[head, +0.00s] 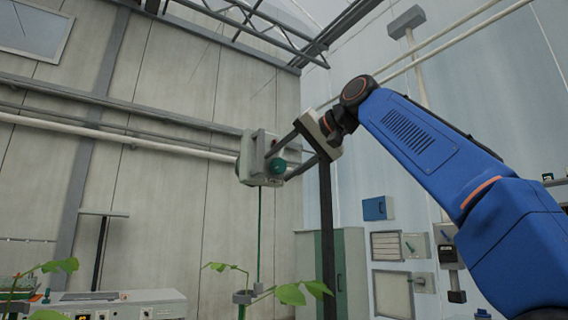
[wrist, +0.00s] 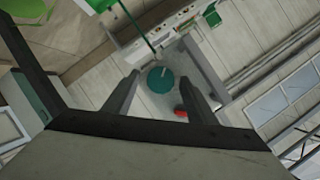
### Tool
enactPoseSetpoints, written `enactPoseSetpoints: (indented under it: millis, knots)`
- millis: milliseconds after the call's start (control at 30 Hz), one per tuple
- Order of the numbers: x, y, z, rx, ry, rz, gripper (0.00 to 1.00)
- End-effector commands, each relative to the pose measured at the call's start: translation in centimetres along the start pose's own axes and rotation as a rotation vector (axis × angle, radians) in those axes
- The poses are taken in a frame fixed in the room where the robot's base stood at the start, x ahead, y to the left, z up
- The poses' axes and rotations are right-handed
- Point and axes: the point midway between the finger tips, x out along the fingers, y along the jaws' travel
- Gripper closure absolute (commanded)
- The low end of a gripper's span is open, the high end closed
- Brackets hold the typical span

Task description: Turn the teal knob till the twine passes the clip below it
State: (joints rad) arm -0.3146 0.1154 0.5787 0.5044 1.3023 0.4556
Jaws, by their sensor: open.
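The teal knob (head: 278,166) is on the front of a grey-white box (head: 250,165) hung at the wall rail. It also shows in the wrist view (wrist: 160,80), round with a pale mark. My gripper (head: 282,161) is open, with one finger on each side of the knob; I cannot tell whether they touch it. Green twine (head: 259,235) hangs from the box down to about a small grey clip (head: 258,288) by the plant. Whether its end is past the clip is too small to tell. The twine also shows in the wrist view (wrist: 135,22).
A red button (wrist: 181,113) sits beside the knob. A dark post (head: 327,230) stands right of the twine. Leafy plants (head: 290,294) are below, with a control bench (head: 125,303) at lower left and cabinets (head: 345,265) behind.

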Motion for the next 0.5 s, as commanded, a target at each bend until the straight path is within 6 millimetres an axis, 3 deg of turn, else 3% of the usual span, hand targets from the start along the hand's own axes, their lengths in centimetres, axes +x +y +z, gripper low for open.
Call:
enactPoseSetpoints:
  millis: [167, 500]
  knots:
    - [-1.3, -0.1, -0.1, 0.0, 0.004, -0.002, 0.48]
    - [-7.6, 0.1, -0.1, 0.001, 0.005, 0.001, 0.48]
